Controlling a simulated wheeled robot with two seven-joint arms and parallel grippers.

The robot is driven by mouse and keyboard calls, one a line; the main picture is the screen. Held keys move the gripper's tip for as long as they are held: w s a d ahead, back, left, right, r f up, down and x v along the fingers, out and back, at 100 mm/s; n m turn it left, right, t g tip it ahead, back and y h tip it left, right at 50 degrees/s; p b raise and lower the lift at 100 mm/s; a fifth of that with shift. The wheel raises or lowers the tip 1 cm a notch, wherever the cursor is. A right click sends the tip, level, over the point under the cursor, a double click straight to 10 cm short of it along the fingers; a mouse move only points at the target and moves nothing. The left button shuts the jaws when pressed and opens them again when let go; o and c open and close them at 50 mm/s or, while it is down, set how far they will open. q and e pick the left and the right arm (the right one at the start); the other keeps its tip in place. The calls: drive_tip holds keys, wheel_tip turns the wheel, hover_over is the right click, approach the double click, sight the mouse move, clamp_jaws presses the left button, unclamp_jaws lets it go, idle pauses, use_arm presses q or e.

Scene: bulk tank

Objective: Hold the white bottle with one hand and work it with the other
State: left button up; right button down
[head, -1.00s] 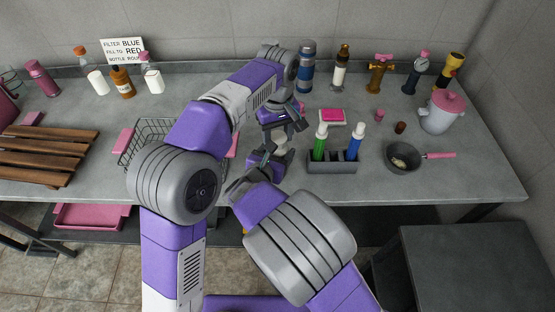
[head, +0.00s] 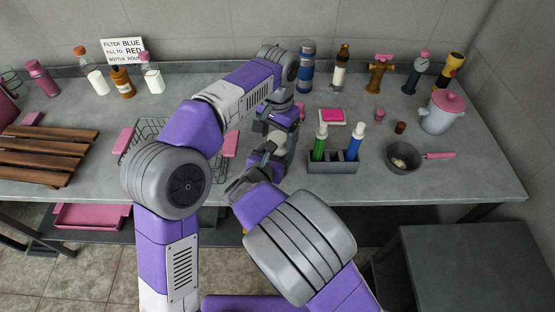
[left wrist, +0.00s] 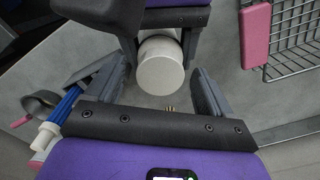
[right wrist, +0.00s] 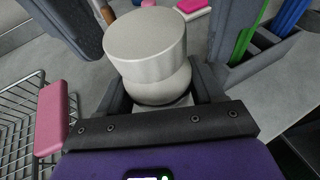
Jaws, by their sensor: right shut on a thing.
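The white bottle (right wrist: 150,60) stands out between the fingers of my right gripper (right wrist: 155,100) in the right wrist view, and that gripper is shut on its lower part. Its round, pale top also shows in the left wrist view (left wrist: 160,68). My left gripper (left wrist: 160,88) has its fingers spread on either side of the top, with a gap visible on both sides. In the head view my left gripper (head: 274,130) is just above my right gripper (head: 262,163), and the two largely hide the bottle.
A wire basket (head: 150,130) with pink handles lies left, partly behind my left arm. Several bottles line the back.

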use_arm(q)
drive_tip(key=shift+r, duration=3.8)
use_arm(e)
drive_tip(key=shift+c, duration=0.3)
unclamp_jaws()
use_arm(q)
wheel_tip(320, 180, up, 2)
drive_tip(key=shift+r+p, duration=0.2)
drive_tip(key=shift+p, duration=1)
use_arm(e)
drive_tip(key=v, duration=0.7)
drive_tip(key=shift+s+r, duration=0.15)
drive_tip(key=shift+s, duration=0.1)
drive_tip(key=shift+a, duration=0.15)
